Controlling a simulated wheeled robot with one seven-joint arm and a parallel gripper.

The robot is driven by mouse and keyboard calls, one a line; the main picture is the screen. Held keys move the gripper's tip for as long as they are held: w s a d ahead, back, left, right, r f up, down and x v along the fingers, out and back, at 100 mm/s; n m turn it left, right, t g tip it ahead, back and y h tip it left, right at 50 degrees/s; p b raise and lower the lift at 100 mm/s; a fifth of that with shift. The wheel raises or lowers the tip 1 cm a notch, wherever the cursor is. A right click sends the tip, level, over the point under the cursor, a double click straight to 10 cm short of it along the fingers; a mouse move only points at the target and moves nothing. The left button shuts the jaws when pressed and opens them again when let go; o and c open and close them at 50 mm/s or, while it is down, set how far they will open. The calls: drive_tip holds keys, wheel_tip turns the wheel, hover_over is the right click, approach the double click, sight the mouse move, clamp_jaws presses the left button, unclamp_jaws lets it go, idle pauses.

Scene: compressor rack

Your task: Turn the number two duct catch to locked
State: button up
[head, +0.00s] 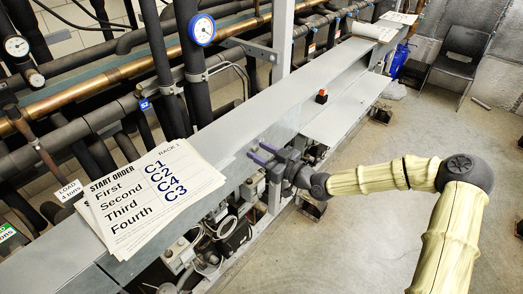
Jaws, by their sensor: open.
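No catch marked number two can be made out in the head view. A small black piece with a red top (321,97) stands on the grey duct (240,125); whether it is a catch is unclear. My gripper (262,153) is at the duct's near side edge, with its two purple fingers apart and pointing left over the duct top. Nothing shows between the fingers. The red-topped piece is farther back and to the right of my gripper, clear of it. The duct's side below my gripper is partly hidden by my gripper and wrist.
Start-order sheets (150,200) lie on the duct's near left part. Pipes and a blue-rimmed gauge (202,29) stand behind it. A grey upright post (282,40) rises at the duct's back edge. A black chair (460,55) stands far right; the floor (330,235) is mostly open.

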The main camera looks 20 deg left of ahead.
clamp_jaws()
drive_tip(key=shift+m, duration=0.4)
drive_tip(key=m+b, duration=0.2)
drive_tip(key=m, duration=0.1)
drive_tip(key=shift+f+m, duration=0.1)
drive_tip(key=shift+m, duration=0.2)
drive_tip(key=m+b, duration=0.1)
drive_tip(key=m, duration=0.3)
drive_tip(key=shift+w+m, duration=0.1)
drive_tip(key=shift+m, duration=0.2)
drive_tip(key=m+b, duration=0.1)
drive_tip(key=m, duration=0.3)
drive_tip(key=m+b, duration=0.1)
drive_tip(key=m, duration=0.3)
drive_tip(key=shift+d+m, duration=0.1)
drive_tip(key=shift+m, duration=0.3)
